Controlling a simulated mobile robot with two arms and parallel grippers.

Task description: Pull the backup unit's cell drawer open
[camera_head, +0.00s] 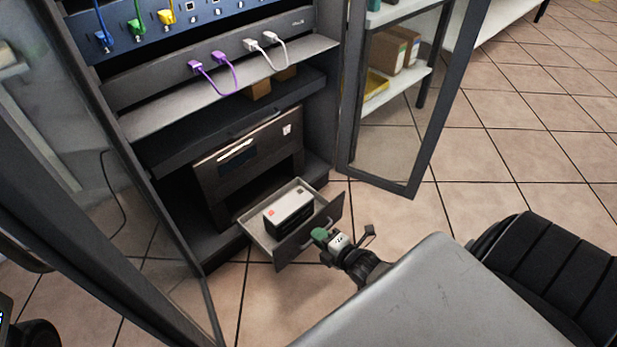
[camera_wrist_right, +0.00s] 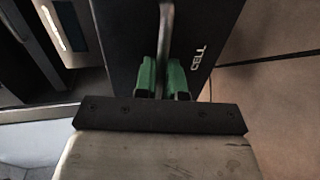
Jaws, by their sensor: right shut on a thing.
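The cell drawer (camera_head: 336,212) sticks out of the bottom of the dark backup unit (camera_head: 232,165) in the cabinet, pulled open. A white and black cell block (camera_head: 288,208) lies inside it. My right gripper (camera_head: 322,236) is at the drawer's front. In the right wrist view its green fingers (camera_wrist_right: 162,78) are shut around the metal drawer handle (camera_wrist_right: 166,40), beside the dark drawer front (camera_wrist_right: 205,25) marked CELL. My left gripper is not in view.
The cabinet's glass doors stand open at left and right (camera_head: 400,100). Purple and white cables (camera_head: 215,72) plug into the panel above. A grey surface (camera_head: 400,300) and a black padded seat (camera_head: 550,275) are at the front right. Tiled floor in front of the drawer is clear.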

